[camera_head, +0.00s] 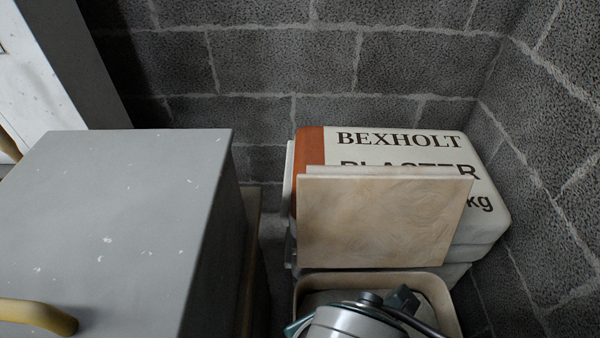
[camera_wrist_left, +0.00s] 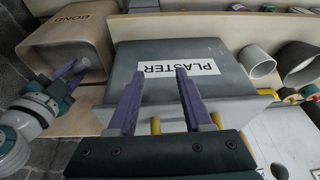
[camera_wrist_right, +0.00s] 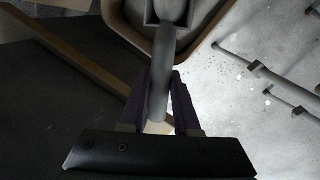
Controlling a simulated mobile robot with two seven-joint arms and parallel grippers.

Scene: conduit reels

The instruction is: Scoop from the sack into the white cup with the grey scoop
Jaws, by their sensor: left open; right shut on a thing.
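My right gripper (camera_wrist_right: 160,105) is shut on the grey scoop's handle (camera_wrist_right: 160,75). The scoop's head (camera_wrist_right: 170,10) lies at the mouth of a tan-rimmed container; whether it holds powder I cannot tell. In the left wrist view, my right arm reaches into a tan open-topped container lettered BOND (camera_wrist_left: 85,28), which may be the sack. In the head view, a tan rim (camera_head: 448,305) shows beneath my right arm. My left gripper (camera_wrist_left: 158,95) is open and empty in front of a grey PLASTER bin (camera_wrist_left: 215,60). A whitish round, cup-like thing (camera_wrist_left: 257,62) stands right of that bin.
A closed BEXHOLT PLASTER sack (camera_head: 480,190) lies against the block wall, with a pale board (camera_head: 380,225) leaning on it. A large grey box (camera_head: 120,210) fills the left of the head view. Another open round thing (camera_wrist_left: 298,60) stands by the whitish one.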

